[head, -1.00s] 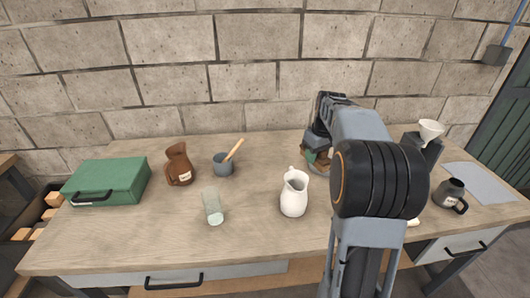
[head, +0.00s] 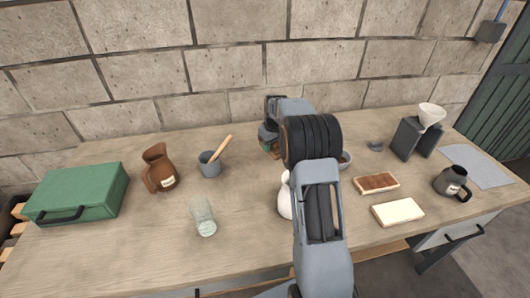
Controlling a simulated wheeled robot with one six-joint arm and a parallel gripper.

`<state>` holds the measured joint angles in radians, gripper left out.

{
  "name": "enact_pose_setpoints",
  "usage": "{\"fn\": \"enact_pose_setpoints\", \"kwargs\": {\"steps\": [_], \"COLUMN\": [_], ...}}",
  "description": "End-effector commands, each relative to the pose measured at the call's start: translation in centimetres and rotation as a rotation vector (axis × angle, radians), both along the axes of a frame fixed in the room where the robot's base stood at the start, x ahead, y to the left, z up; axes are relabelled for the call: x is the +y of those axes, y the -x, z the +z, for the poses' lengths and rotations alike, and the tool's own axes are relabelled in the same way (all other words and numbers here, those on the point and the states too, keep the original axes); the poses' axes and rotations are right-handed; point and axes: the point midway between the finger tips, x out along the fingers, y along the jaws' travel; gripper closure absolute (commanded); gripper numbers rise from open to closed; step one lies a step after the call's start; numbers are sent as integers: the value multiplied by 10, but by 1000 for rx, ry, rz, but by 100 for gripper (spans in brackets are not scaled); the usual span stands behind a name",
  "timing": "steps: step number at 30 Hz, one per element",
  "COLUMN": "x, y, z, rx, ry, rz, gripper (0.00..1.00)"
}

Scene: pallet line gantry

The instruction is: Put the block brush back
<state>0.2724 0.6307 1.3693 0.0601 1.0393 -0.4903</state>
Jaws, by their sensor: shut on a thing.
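At the right, a flat block with a brown top and pale edges (head: 376,183) and a plain cream block (head: 397,212) lie apart on the table.
A white jug (head: 285,200) is partly hidden by my arm. At the right are a dark mug (head: 453,182) and a dripper stand (head: 408,140).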

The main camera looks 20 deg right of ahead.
Motion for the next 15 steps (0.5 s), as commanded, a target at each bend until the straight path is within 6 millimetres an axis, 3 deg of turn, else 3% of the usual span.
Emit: {"fn": "enact_pose_setpoints", "kwargs": {"steps": [6,15], "x": [9,12], "y": [-20,-28], "z": [-24,-35], "rx": [-1,-1], "ry": [0,0], "rz": [3,4], "gripper": [100,100]}}
